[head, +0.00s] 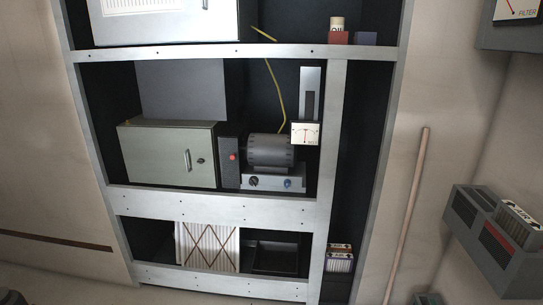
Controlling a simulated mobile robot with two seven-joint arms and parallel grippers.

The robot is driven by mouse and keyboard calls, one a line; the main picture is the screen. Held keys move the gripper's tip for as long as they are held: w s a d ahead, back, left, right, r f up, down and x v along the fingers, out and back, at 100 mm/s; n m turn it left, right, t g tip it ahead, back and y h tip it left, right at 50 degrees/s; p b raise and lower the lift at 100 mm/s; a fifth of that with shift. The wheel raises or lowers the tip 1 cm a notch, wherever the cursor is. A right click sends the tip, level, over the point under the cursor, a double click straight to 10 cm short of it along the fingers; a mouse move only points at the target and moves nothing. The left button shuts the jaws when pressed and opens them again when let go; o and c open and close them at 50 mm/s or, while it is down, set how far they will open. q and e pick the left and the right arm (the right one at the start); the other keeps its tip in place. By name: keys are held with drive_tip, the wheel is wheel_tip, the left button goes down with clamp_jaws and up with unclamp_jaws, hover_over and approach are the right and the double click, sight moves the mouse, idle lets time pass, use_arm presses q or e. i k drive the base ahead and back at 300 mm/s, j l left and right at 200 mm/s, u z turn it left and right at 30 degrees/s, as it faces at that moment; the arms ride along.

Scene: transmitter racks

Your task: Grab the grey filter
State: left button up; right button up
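A pleated, off-white to light grey panel with brown crossing lines (207,247) looks like a filter. It stands upright in the bottom compartment of the rack, at the left of a dark open tray (277,257). A small box with a pale ribbed top (340,257) sits low in the narrow right bay. A similar ribbed, labelled piece (518,223) sits on a grey and red unit at the right wall. I cannot tell for sure which of these is the grey filter. Neither of my grippers shows in the head view.
The metal rack (210,204) holds a closed grey-green cabinet (168,155), a grey motor (270,150) and a dial meter (305,134). A yellow cable (272,80) hangs behind. A wooden pole (407,210) leans right of the rack. A gauge marked FILTER (515,12) is at top right.

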sight(528, 233)
drive_tip(key=j+z, duration=0.2)
drive_tip(key=z, duration=0.85)
drive_tip(key=l+z, duration=0.15)
drive_tip(key=z, duration=0.4)
drive_tip(key=i, duration=0.05)
